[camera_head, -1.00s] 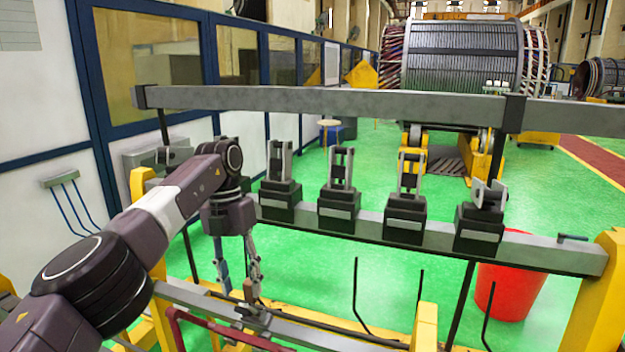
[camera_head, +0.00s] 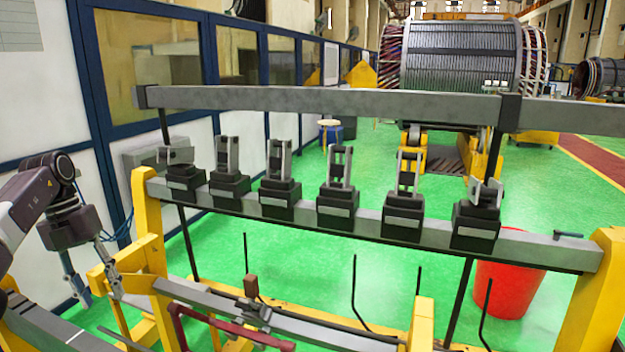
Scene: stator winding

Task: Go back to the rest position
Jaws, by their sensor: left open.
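My left gripper (camera_head: 93,276) hangs at the lower left of the head view, fingers pointing down. Its two fingers are apart with nothing between them. It is left of the yellow frame post and clear of the rack. My right gripper is not in view.
A grey rail (camera_head: 370,222) carries several dark clamp blocks (camera_head: 335,205) across the middle. A grey upper beam (camera_head: 330,100) runs above it. Yellow posts (camera_head: 152,240) stand at the rail's ends. A red bin (camera_head: 508,288) is at right. A large stator (camera_head: 462,55) stands behind.

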